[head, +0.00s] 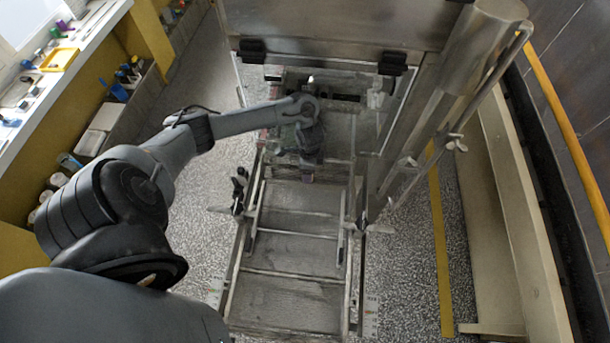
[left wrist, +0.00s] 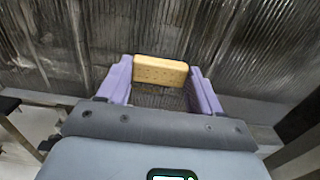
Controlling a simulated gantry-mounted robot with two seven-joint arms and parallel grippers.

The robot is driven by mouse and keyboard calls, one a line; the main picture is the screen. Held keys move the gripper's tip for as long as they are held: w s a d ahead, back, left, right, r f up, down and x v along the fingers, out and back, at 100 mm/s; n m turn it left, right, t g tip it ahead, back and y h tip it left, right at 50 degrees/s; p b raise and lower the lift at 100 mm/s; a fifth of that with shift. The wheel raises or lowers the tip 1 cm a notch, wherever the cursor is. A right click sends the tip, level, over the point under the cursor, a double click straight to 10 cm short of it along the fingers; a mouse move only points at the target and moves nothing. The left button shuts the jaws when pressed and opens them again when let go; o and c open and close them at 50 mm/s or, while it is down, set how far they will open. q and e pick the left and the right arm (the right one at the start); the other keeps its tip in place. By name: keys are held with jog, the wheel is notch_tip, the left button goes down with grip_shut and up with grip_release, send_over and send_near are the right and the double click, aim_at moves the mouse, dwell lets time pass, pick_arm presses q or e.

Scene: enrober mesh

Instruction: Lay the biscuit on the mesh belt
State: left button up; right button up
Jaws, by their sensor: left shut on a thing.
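The biscuit (left wrist: 160,68) is a pale yellow-brown rectangular block with small holes. In the left wrist view it sits crosswise between the purple fingers of my left gripper (left wrist: 161,80), which is shut on it. In the head view my left gripper (head: 307,176) points down over the mesh belt (head: 292,262), near the far machine opening; the biscuit cannot be made out there. Grey ribbed mesh (left wrist: 245,40) fills the background of the left wrist view. I cannot tell whether the biscuit touches it. My right gripper is not in view.
A steel machine hood (head: 340,25) hangs over the belt's far end. Metal side rails and clamp knobs (head: 238,190) flank the belt. A slanted steel cylinder (head: 470,60) stands at the right. The near belt is bare. A cluttered counter (head: 50,75) lies at left.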

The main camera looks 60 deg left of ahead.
pick_arm(q)
jog(key=shift+s+a+f, duration=0.3)
jog(key=shift+a+f, duration=0.15)
jog(key=shift+a, duration=0.2)
jog(key=shift+f, duration=1.95)
jog(key=shift+f, duration=0.1)
jog(key=o, duration=0.8)
